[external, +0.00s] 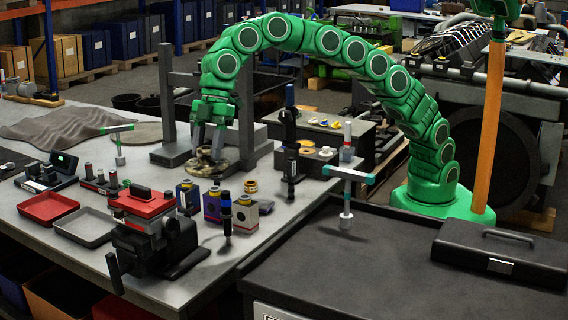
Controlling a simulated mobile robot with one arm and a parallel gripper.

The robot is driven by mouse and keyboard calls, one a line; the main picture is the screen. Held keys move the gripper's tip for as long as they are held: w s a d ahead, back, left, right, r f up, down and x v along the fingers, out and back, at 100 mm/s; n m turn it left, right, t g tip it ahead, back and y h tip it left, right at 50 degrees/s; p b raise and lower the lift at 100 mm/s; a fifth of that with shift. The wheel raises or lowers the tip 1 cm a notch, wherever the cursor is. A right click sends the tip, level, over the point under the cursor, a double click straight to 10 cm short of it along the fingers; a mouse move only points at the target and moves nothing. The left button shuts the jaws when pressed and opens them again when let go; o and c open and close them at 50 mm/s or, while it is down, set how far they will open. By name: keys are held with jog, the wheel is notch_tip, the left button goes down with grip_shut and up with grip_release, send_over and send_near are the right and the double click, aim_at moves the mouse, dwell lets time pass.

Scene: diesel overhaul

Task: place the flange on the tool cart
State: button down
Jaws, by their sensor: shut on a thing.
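My gripper (207,152) points down over the workbench, at the end of my arched green arm. It is shut on the flange (204,168), a dark brownish round part low at the bench top. The fingers partly hide it, and I cannot tell whether it touches the bench. The dark-topped cabinet at the front right looks like the tool cart (400,236). It stands apart from the gripper, to the right and nearer the camera.
A black toolbox (500,256) lies on the cart's right side; the cart's middle is clear. A grey press frame (247,110) stands close behind the gripper. A red-topped vise (148,225), small trays and several bottles and boxes crowd the bench front.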

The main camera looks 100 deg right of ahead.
jog(key=s+a+n+g+y, duration=0.1)
jog(key=s+a+n+g, duration=0.45)
jog(key=s+a, duration=1.8)
jog(key=shift+w+a+f+n+t, duration=0.2)
jog(key=shift+w+f+n+t, duration=0.25)
jog(key=shift+f, duration=2.1)
jog(key=shift+w+a+f+n+t, duration=0.3)
jog(key=shift+f+t, duration=0.2)
jog(key=shift+f, duration=2.1)
jog(key=shift+w+a+f+n+t, duration=0.15)
jog(key=shift+w+f+n+t, duration=0.3)
jog(key=shift+f, duration=2.1)
jog(key=shift+s, duration=0.1)
jog(key=c, duration=0.6)
grip_release()
jog(key=shift+f, duration=0.15)
jog(key=shift+o, duration=0.2)
jog(key=v, duration=1.2)
